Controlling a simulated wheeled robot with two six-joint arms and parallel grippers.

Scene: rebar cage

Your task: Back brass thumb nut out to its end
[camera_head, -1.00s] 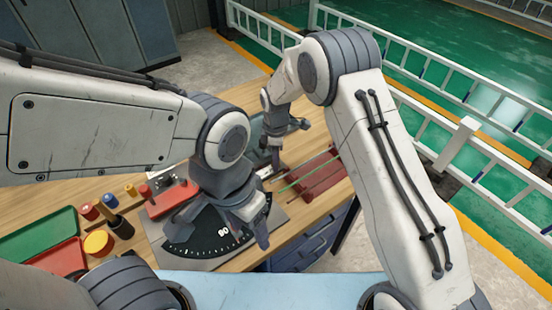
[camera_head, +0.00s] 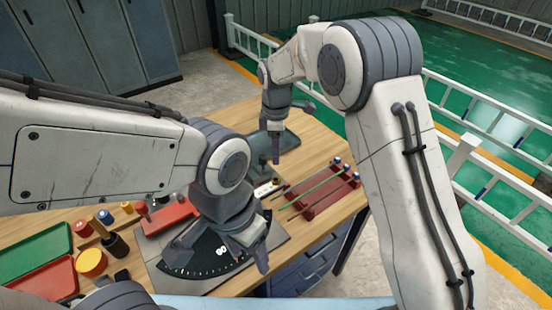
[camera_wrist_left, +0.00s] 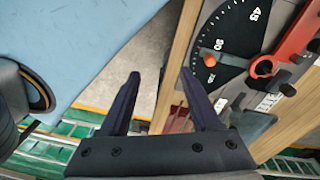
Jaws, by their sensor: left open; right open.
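I cannot make out a brass thumb nut in either view. A red rack (camera_head: 325,199) at the bench's right end carries thin rods, one a green rod (camera_head: 318,186), with blue and white ends. My left gripper (camera_head: 225,252) is open and empty above the black dial plate (camera_head: 205,250). In the left wrist view its two fingers (camera_wrist_left: 160,75) stand apart over the bench edge and floor, with the dial (camera_wrist_left: 235,45) to their right. My right gripper (camera_head: 276,152) points down, open, beyond the rack's left end; its fingers are partly hidden.
An orange-red lever (camera_wrist_left: 292,45) with dark knobs lies beside the dial. A grey-green fixture (camera_head: 285,138) stands behind the rack. White railings (camera_head: 480,100) lie beyond the bench.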

